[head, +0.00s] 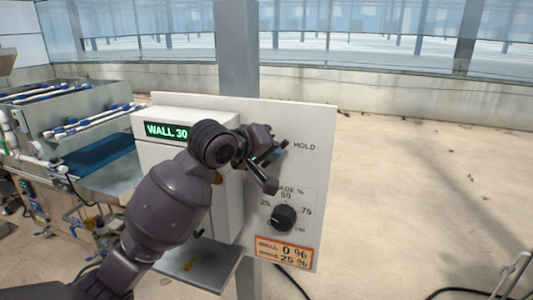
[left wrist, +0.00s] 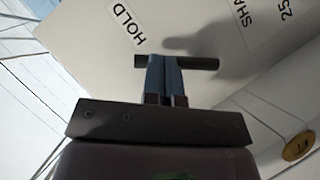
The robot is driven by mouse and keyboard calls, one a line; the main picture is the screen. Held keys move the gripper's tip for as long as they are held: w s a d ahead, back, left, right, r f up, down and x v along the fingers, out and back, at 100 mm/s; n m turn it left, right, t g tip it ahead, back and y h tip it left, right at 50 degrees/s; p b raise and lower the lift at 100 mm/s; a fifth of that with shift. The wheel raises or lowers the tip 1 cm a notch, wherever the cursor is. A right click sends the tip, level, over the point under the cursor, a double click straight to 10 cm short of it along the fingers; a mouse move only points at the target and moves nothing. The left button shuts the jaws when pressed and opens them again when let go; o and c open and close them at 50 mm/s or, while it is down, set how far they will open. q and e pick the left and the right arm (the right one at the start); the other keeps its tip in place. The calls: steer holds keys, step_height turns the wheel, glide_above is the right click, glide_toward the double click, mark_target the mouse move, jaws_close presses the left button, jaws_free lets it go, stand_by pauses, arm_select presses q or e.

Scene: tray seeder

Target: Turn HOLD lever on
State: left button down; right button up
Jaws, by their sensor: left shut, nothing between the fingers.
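The HOLD lever is a black bar (left wrist: 203,63) in the left wrist view, lying across the tips of my left gripper. In the head view a dark bar that appears to be this lever (head: 267,182) slants down and right below the gripper. The HOLD label (head: 304,146) is printed on the white panel to the right. My left gripper (head: 281,150) is in front of the panel; its blue fingers (left wrist: 165,62) are together with nothing between them. The fingertips overlap the bar in the left wrist view; I cannot tell whether they touch it. The lever's pivot is hidden.
The white panel (head: 325,120) is at a grey post (head: 238,60). A black dial (head: 284,217) sits below the lever, above an orange-framed readout (head: 284,252). A green WALL 30 display (head: 166,130) is on the left. Open floor lies to the right.

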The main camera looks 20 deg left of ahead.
arm_select(q)
steer(key=d+f+m+y, duration=0.1)
steer(key=y, duration=0.1)
steer(key=f+m+y, duration=0.1)
steer(key=m, duration=0.1)
steer(key=d+f+m+y, duration=0.1)
steer(key=y, duration=0.1)
steer(key=shift+d+m+y, duration=0.3)
steer(key=shift+d+m, duration=0.05)
steer(key=shift+m, duration=0.05)
arm_select(e)
steer(key=shift+s, duration=0.3)
arm_select(q)
steer(key=shift+a+r+g, duration=0.1)
steer(key=shift+a+g, duration=0.2)
arm_select(e)
steer(key=shift+d, duration=0.15)
arm_select(q)
steer(key=shift+w+a, duration=0.1)
steer(key=shift+a, duration=0.45)
